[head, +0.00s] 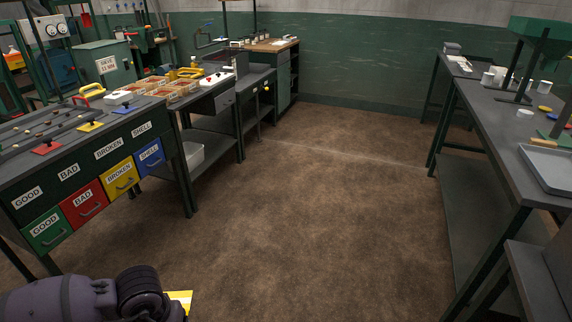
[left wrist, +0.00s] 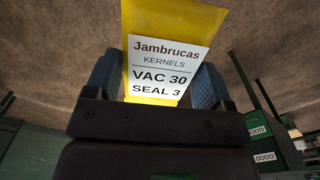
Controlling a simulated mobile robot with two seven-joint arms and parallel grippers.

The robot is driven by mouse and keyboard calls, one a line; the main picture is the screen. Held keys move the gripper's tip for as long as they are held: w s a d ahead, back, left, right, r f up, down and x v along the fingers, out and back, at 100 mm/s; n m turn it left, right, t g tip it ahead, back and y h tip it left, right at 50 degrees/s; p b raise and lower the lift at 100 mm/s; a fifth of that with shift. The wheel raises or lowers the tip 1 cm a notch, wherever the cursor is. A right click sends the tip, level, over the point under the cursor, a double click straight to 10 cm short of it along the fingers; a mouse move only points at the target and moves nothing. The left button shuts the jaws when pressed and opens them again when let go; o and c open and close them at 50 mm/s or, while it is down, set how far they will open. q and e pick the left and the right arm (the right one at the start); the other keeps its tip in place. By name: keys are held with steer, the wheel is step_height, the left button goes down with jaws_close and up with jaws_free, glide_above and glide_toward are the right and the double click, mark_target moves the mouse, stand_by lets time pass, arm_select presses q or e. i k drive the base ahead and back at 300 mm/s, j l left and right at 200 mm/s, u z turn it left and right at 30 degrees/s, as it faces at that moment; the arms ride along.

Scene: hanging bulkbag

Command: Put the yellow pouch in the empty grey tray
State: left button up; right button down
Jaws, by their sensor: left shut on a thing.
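The yellow pouch (left wrist: 182,18) with a white label reading "Jambrucas KERNELS VAC 30 SEAL 3" fills the middle of the left wrist view. My left gripper (left wrist: 155,88) is shut on it, with a blue finger pad on each side. In the head view only a small yellow and white piece of the pouch (head: 180,300) shows at the bottom left, beside my arm. The gripper's fingers are hidden there. A grey tray (head: 548,166) lies on the right-hand bench, cut by the picture's edge; its visible part looks empty. My right gripper is not in view.
The right bench (head: 492,128) also carries white cups, small coloured discs and a green stand (head: 525,75). The left bench (head: 95,145) has labelled coloured drawers. Wooden boxes (head: 165,90) stand behind it. The brown floor (head: 310,210) between the benches is clear.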

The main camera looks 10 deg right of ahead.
mark_target(552, 173)
steer(key=i+z, duration=0.15)
steer(key=z, duration=0.25)
steer(key=i+z, duration=0.15)
steer(key=z, duration=0.3)
steer(key=i+j+z, duration=0.15)
steer(key=z, duration=0.25)
steer(key=i+j+z, duration=0.1)
steer(key=z, duration=0.35)
steer(key=i+j+z, duration=0.1)
steer(key=z, duration=0.3)
steer(key=i+j+z, duration=0.15)
steer(key=j+z, duration=0.2)
steer(key=i+j+z, duration=0.1)
steer(key=j+z, duration=0.15)
steer(key=z, duration=0.15)
steer(key=i+j+z, duration=0.1)
steer(key=j+z, duration=0.35)
steer(key=j, duration=0.2)
steer(key=j+z, duration=0.45)
steer(key=j, duration=0.85)
